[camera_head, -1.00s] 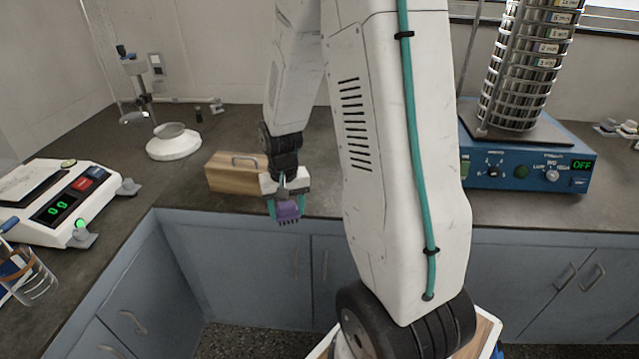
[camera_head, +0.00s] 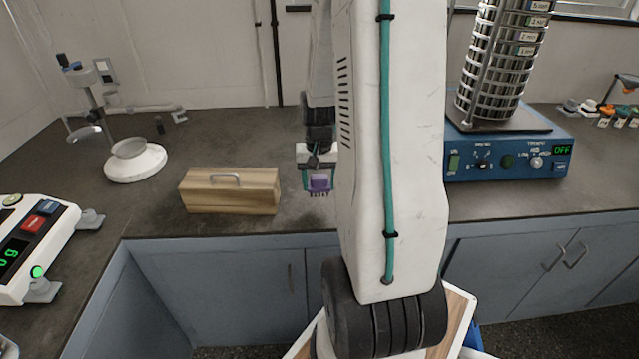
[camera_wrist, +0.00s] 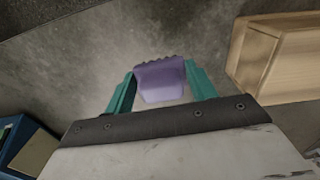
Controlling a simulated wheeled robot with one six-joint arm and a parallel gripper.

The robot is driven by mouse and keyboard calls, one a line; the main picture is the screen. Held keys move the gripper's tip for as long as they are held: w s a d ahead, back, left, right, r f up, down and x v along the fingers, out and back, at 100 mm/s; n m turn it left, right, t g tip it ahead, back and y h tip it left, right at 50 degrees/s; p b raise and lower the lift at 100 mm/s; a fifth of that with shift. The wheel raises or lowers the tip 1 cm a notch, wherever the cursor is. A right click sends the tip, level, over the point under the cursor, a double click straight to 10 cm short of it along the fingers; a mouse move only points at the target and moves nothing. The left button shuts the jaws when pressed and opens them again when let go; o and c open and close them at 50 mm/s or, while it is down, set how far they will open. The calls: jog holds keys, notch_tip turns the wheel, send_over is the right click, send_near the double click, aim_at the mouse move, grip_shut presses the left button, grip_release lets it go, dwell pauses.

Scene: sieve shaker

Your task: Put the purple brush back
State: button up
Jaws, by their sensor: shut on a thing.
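The purple brush (camera_head: 319,184) is held in my gripper (camera_head: 318,180), a little right of the wooden box in the head view and in front of the counter's back part. In the wrist view the brush (camera_wrist: 161,80) sits between the two teal fingers of my gripper (camera_wrist: 160,86), which are shut on its sides. Its scalloped edge points away from the wrist. It looks held above the dark counter, apart from the box. Part of my arm hides the area just right of the gripper.
The wooden box (camera_head: 230,194) with a metal handle also shows in the wrist view (camera_wrist: 280,58). The blue sieve shaker (camera_head: 505,155) stands right, with stacked sieves. A white round-based stand (camera_head: 135,163) and a scale (camera_head: 35,245) are left. Several small coloured items (camera_head: 610,112) lie far right.

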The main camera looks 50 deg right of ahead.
aim_at(320, 187)
jog(key=shift+w+d+f, duration=0.1)
jog(key=shift+w+d, duration=0.35)
jog(key=shift+d, duration=0.4)
jog(key=shift+f, duration=1.75)
jog(key=shift+f, duration=0.1)
jog(key=o, duration=0.9)
